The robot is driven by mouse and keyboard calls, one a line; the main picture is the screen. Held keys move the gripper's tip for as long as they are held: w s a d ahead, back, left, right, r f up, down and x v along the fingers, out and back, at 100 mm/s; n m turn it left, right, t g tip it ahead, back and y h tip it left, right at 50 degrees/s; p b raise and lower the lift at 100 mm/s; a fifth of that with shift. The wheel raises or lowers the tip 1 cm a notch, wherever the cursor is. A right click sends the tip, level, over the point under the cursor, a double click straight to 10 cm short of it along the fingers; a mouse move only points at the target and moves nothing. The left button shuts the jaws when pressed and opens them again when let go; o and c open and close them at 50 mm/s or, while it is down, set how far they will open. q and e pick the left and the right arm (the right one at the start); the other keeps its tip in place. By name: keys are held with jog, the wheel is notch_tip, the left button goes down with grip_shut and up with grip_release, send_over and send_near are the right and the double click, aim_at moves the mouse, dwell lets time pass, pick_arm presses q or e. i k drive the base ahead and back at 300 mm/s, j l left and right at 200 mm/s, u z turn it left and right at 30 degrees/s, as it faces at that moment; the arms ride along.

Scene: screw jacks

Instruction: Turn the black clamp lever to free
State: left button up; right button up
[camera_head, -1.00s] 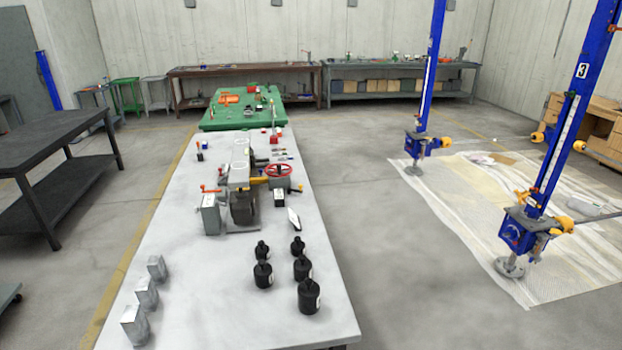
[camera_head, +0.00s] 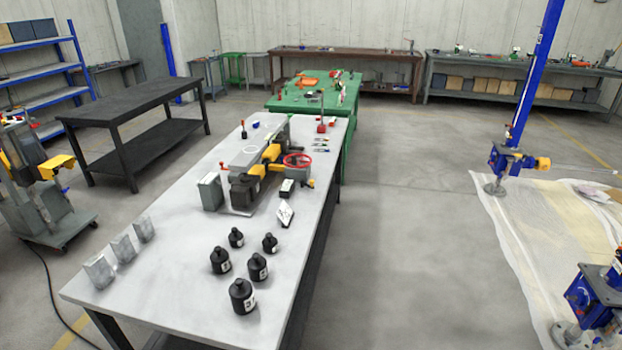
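A machine with a grey body, yellow parts and a dark block (camera_head: 243,190) stands on the white-topped table (camera_head: 170,270) in the head view. A red handwheel (camera_head: 297,161) sits at its right side. A small red-tipped lever (camera_head: 223,166) stands on the grey box (camera_head: 210,192) at its left. I cannot make out a black clamp lever at this distance. Neither of my grippers shows in the view.
A green table (camera_head: 300,104) adjoins the far end. A black bench (camera_head: 130,100) stands left. Blue screw jacks (camera_head: 505,165) stand right. The floor (camera_head: 400,230) between is clear.

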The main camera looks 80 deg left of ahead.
aim_at(302, 184)
jog(key=i+j+u, duration=0.1)
jog(key=i+u, duration=0.55)
jog(key=u, duration=0.25)
jog(key=i+l+u, duration=0.1)
jog(key=i+u, duration=0.25)
jog(key=u, duration=0.15)
jog(key=i+j+u, duration=0.15)
jog(key=i+u, duration=1.05)
jog(key=i+j+z, duration=0.15)
jog(key=i+j, duration=0.6)
jog(key=i, duration=0.15)
jog(key=j+z, duration=0.1)
jog(key=j, duration=0.15)
jog(key=i, duration=0.05)
